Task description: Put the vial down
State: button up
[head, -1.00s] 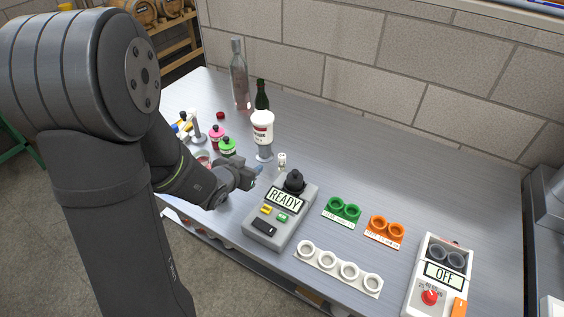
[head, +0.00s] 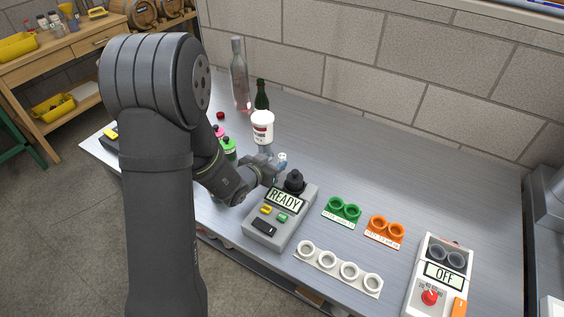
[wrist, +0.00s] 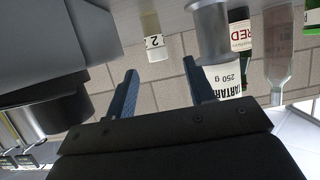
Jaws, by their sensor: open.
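The vial (wrist: 152,28) has a label marked "2" and stands on the bench in the wrist view, which shows the scene upside down. In the head view a small part of it (head: 282,157) shows at my fingertips, and the rest is hidden. My gripper (wrist: 163,90) is open, its two blue fingers apart with nothing held between them. The vial appears beyond the fingertips, in line with the gap.
A white tub (head: 262,127), a grey cylinder (wrist: 210,35), a green bottle (head: 262,96) and a clear bottle (head: 239,75) stand close by. Green rings (head: 343,211), orange rings (head: 385,230), a white four-ring rack (head: 339,270) and an OFF device (head: 441,275) are to the right.

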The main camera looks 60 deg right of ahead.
aim_at(282, 156)
jog(key=shift+x, duration=2.95)
jog(key=shift+s+r, duration=0.1)
jog(key=shift+r, duration=0.05)
grip_shut()
